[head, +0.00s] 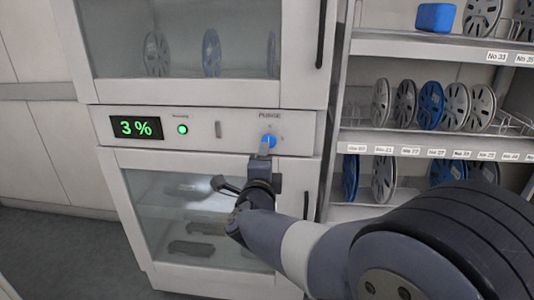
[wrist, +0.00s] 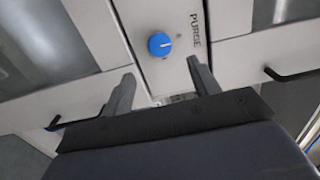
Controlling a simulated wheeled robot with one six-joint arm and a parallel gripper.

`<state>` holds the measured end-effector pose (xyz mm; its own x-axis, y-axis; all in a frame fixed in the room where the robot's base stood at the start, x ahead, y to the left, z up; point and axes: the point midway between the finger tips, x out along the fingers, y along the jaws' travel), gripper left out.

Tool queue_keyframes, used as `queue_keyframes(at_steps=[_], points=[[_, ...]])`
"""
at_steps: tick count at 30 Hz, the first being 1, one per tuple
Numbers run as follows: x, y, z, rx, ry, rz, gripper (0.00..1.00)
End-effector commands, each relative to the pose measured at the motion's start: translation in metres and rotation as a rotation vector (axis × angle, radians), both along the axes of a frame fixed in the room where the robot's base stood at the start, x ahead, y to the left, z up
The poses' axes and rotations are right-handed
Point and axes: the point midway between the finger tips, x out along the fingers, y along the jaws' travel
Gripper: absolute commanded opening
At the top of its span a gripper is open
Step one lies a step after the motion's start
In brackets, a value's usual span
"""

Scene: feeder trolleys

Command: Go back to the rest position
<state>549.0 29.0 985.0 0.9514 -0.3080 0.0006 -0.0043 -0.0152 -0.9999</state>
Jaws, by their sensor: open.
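My gripper (wrist: 161,72) is open and empty in the wrist view. Its two dark fingers point at the cabinet panel, with the blue PURGE knob (wrist: 160,44) ahead of the gap between them. The fingers are not closed on the knob. In the head view my gripper (head: 265,149) is just below and in front of the knob (head: 269,140), overlapping it in the picture. My arm reaches in from the lower right. The exact gap between the fingertips and the panel cannot be told.
A white dry cabinet (head: 208,94) with glass doors has a display (head: 136,128) reading 3 % and a lit green lamp (head: 182,129). Dark door handles (head: 322,35) stick out. On the right, a shelf rack (head: 420,47) holds several reels and a blue block (head: 435,17). Floor is clear lower left.

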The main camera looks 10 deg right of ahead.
Motion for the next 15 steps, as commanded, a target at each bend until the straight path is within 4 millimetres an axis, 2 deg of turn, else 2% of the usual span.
queue_keyframes(at_steps=[6,15], points=[[-0.017,0.005,0.000,0.000,0.000,0.000,0.58],[-0.017,0.005,0.000,0.000,0.000,-0.001,0.58]])
